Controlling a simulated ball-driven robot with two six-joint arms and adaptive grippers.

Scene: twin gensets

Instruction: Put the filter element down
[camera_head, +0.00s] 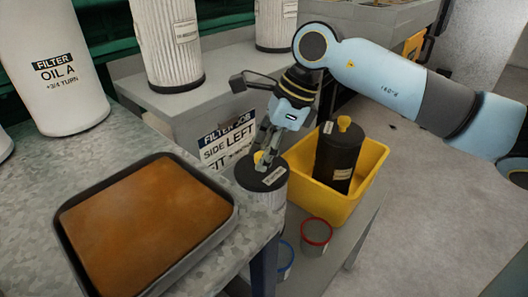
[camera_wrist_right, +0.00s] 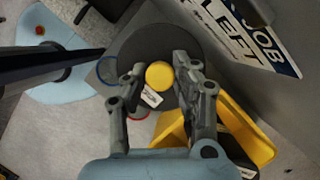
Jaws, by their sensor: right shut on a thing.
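The filter element (camera_head: 262,185) has a dark round top with a small label and a yellow knob, above a grey body. My right gripper (camera_head: 268,150) comes down on it from above and is shut on the knob area. In the right wrist view the yellow knob (camera_wrist_right: 159,75) sits between the two fingers over the dark top. The element is beside the near table's right corner; I cannot tell whether its base touches anything. My left gripper is not in view.
A yellow bin (camera_head: 357,200) holding a black canister (camera_head: 338,158) stands just right. A brown-filled tray (camera_head: 225,215) lies on the near table. Red (camera_head: 316,232) and blue (camera_head: 287,256) rimmed cans stand below. Pale filters (camera_head: 167,45) stand behind; a sign (camera_head: 226,140) hangs on the grey side.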

